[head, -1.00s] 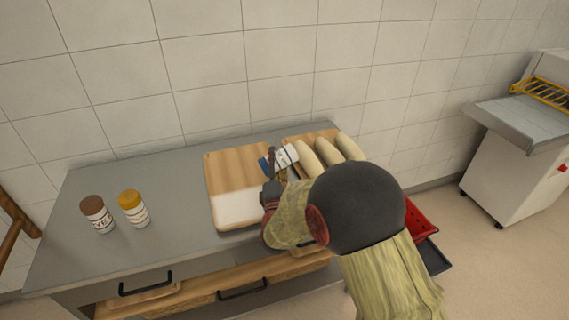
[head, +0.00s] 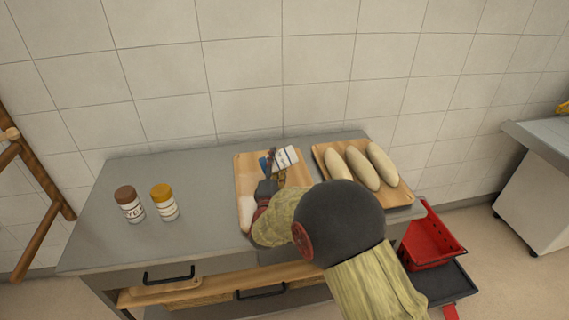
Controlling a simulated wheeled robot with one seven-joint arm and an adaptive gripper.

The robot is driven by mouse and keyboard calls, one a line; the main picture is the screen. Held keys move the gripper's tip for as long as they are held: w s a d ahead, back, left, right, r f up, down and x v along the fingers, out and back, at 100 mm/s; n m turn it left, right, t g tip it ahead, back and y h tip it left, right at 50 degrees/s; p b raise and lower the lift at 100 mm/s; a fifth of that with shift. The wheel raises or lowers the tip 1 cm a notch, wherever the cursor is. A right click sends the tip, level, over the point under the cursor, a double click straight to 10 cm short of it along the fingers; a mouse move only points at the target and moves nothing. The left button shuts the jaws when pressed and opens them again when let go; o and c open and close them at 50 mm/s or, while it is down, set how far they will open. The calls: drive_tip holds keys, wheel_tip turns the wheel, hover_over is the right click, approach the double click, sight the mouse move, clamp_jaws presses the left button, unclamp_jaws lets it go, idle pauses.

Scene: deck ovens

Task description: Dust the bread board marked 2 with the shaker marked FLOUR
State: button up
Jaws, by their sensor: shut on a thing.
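My gripper (head: 272,168) is shut on a white shaker (head: 287,157) with a blue cap. The shaker is tipped on its side above a wooden board, cap towards the left; its label is too small to read. My arm hides much of the board's front and right. A second wooden board (head: 400,195), to the right, carries several pale loaves (head: 364,167). No number shows on either board.
A brown-capped shaker (head: 130,205) and a yellow-capped shaker (head: 164,203) stand on the left of the grey counter (head: 195,240). A red crate (head: 428,240) is beyond the counter's right end. A tiled wall is behind. The counter's left part is mostly clear.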

drive_tip(key=w+a, duration=0.2)
drive_tip(key=a, duration=0.4)
drive_tip(key=d, duration=0.2)
drive_tip(key=w+d+p, duration=0.1)
drive_tip(key=d, duration=0.1)
drive_tip(key=w+d, duration=0.1)
drive_tip(key=d, duration=0.1)
drive_tip(key=shift+w+d+p, duration=0.15)
drive_tip(key=shift+d+p, duration=0.15)
drive_tip(key=shift+d, duration=0.1)
drive_tip(key=shift+d+r+m+p, duration=0.15)
drive_tip(key=shift+r+m+p, duration=0.15)
drive_tip(key=shift+r+p, duration=0.05)
drive_tip(key=a+r+m+g+y+b, duration=0.2)
drive_tip(key=r+m+g, duration=0.1)
drive_tip(key=m, duration=0.5)
drive_tip(key=s+a+r+m+g+y+b, duration=0.1)
drive_tip(key=a+r+m+g+y+b, duration=0.1)
drive_tip(key=m, duration=0.6)
drive_tip(key=shift+s+a+r+m+g+y+b, duration=0.35)
drive_tip(key=shift+r+g, duration=0.25)
drive_tip(key=shift+g, duration=0.2)
